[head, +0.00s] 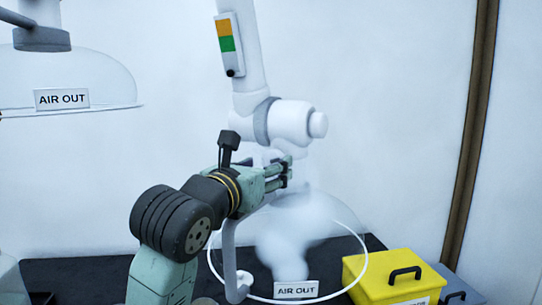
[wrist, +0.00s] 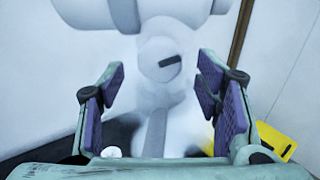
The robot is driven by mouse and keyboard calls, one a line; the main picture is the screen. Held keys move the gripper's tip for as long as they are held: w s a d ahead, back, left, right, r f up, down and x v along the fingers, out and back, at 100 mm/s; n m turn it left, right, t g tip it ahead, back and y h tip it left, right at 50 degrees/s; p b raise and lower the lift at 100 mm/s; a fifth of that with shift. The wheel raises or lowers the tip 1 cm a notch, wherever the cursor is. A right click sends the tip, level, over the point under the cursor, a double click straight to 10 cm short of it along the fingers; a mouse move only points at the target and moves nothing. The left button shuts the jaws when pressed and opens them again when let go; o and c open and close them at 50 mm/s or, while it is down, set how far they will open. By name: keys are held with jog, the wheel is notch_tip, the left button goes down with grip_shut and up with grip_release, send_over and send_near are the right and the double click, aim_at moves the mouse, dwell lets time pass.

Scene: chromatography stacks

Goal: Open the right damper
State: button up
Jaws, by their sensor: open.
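The right extraction arm is a white jointed duct with a thick joint (head: 290,122) above a clear hood marked AIR OUT (head: 296,289). I cannot tell for sure whether this bar is the damper lever. My gripper (head: 284,172) is at the neck just below the joint in the head view. In the wrist view my gripper (wrist: 160,82) is open, its purple pads wide apart with nothing gripped. My gripper hides part of the neck in the head view.
A second clear hood (head: 85,80) marked AIR OUT hangs at the left. An orange and green indicator (head: 229,40) is on the right duct. A yellow box (head: 385,275) with black handles stands at lower right on the dark bench (head: 70,270).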

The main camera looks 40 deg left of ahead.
aim_at(275, 160)
jog(key=shift+x, duration=1.3)
jog(key=shift+c, duration=0.4)
jog(key=c, duration=1.1)
jog(key=shift+o, duration=0.2)
jog(key=shift+n, duration=0.3)
jog(key=n, duration=0.2)
jog(key=shift+n, duration=0.3)
jog(key=n, duration=0.3)
jog(key=shift+r+n+g, duration=0.1)
jog(key=shift+n+g, duration=0.2)
jog(key=n+h, duration=0.1)
jog(key=n, duration=0.4)
jog(key=shift+n, duration=0.4)
